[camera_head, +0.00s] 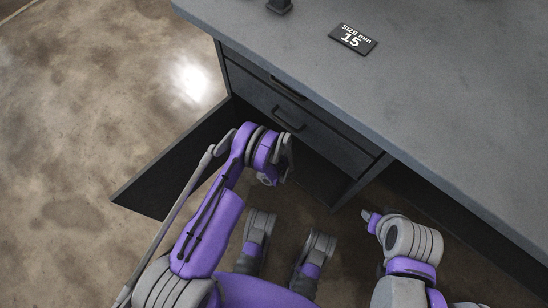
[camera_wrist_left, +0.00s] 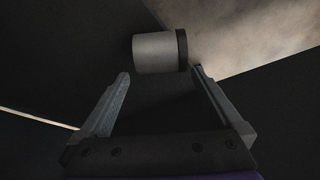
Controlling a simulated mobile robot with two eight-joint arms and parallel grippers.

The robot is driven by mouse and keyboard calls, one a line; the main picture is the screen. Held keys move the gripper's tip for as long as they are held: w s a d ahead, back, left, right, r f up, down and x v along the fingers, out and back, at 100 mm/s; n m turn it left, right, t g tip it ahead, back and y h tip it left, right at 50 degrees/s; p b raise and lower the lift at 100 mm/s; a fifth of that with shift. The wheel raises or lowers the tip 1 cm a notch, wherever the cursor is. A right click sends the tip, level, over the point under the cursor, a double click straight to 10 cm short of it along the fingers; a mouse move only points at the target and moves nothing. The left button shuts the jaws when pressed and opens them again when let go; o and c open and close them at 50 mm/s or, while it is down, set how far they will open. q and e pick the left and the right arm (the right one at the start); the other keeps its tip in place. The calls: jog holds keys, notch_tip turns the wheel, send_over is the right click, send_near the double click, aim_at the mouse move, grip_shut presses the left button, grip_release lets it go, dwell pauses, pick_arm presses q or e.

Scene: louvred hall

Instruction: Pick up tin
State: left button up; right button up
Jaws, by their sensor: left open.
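The tin (camera_wrist_left: 158,53) is a pale grey cylinder with a dark band or lid at its right end. It shows in the left wrist view, lying sideways in the picture, just beyond my fingertips. My left gripper (camera_wrist_left: 160,75) is open, with one finger to each side and nothing held between them. The right fingertip appears close to the tin's dark end; whether they touch I cannot tell. In the head view my left arm reaches to the front of the cabinet, and its fingers and the tin are hidden there. My right gripper is not clearly visible.
A grey counter (camera_head: 440,105) with dark drawers (camera_head: 300,118) stands ahead. A dark open panel (camera_head: 165,170) juts out left of my left wrist. A "SIZE mm 15" plate (camera_head: 353,39) and a small dark object (camera_head: 279,6) are on the counter. Bare floor (camera_head: 80,130) lies left.

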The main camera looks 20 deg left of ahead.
pick_arm(q)
jog(key=x, duration=0.1)
jog(key=b+x, duration=0.1)
jog(key=x, duration=0.3)
jog(key=shift+s+d+f+b, duration=0.1)
jog(key=shift+s+d+b, duration=0.05)
jog(key=shift+s+b, duration=0.2)
jog(key=c, duration=1.2)
jog(key=shift+c, duration=0.2)
